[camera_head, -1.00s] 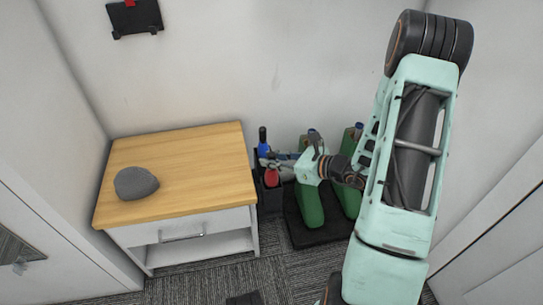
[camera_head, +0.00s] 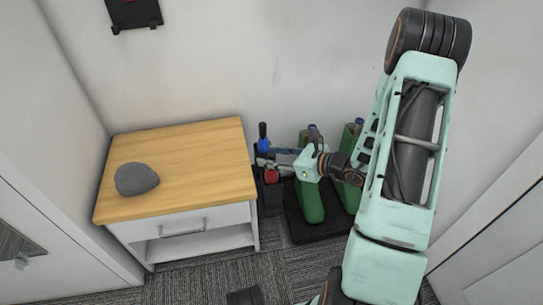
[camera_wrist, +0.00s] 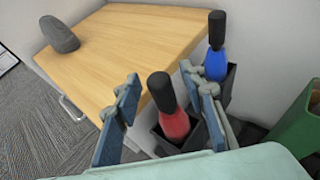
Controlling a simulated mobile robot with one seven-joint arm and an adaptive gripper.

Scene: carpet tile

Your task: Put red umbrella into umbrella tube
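The red umbrella (camera_wrist: 175,124), with a black handle, stands slightly tilted in a dark square umbrella tube (camera_wrist: 147,142) in the wrist view. Its red part also shows in the head view (camera_head: 271,175); its lower end is hidden inside the tube. My gripper (camera_wrist: 160,80) is open, with one finger on each side of the red umbrella and visible space to the left finger. Whether the right finger touches it, I cannot tell. In the head view my gripper (camera_head: 277,163) reaches left over the tubes and partly covers them.
A blue umbrella (camera_head: 263,138) with a black handle stands in the compartment behind. A wooden-topped table (camera_head: 190,165) with a grey stone (camera_head: 136,179) is close on the left. Green containers (camera_head: 310,203) on a black base stand to the right. The wall is behind.

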